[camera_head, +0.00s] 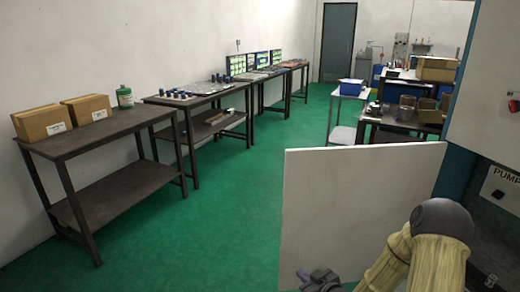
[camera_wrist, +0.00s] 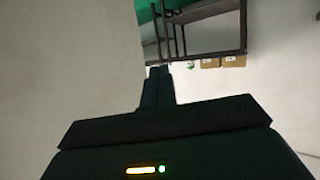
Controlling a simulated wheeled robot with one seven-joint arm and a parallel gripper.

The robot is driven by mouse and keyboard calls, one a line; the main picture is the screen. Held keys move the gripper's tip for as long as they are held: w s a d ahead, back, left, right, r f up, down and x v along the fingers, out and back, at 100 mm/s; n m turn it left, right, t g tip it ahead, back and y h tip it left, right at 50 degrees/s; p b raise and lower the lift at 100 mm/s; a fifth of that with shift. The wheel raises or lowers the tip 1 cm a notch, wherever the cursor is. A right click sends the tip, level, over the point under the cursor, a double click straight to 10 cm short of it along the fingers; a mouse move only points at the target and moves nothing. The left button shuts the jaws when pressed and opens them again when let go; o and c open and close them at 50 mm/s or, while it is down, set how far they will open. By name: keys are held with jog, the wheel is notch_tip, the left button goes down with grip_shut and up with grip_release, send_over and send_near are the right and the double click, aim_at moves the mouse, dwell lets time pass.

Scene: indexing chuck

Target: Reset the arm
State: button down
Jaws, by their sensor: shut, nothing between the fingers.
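My arm, in a cream cover with a dark round joint, shows at the lower right of the head view. My gripper (camera_head: 318,280) is a small dark grey shape at the bottom edge there, in front of the white panel (camera_head: 340,200) and partly cut off by the frame. In the wrist view the gripper fingers (camera_wrist: 158,72) are together, dark and narrow, with nothing seen between them. No object touches the fingertips in that view.
In the head view, dark tables (camera_head: 100,128) line the left wall, with cardboard boxes (camera_head: 42,122) and a green bottle (camera_head: 125,96) on the nearest. A machine cabinet (camera_head: 490,130) stands close at the right. The green floor (camera_head: 220,220) between is clear.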

jog(key=s+d+r+m+g+h, duration=0.1)
jog(key=s+r+m+g+h, duration=0.35)
jog(key=s, duration=0.65)
jog(key=s+d+r+m+g+h, duration=0.1)
jog(key=s+r+m+g+h, duration=0.1)
jog(key=s+r+g, duration=0.5)
jog(key=s+r+t+p, duration=0.2)
jog(key=s+r+p, duration=0.1)
jog(key=r+p, duration=1.2)
jog(key=shift+a+r, duration=0.2)
jog(key=shift+r, duration=0.1)
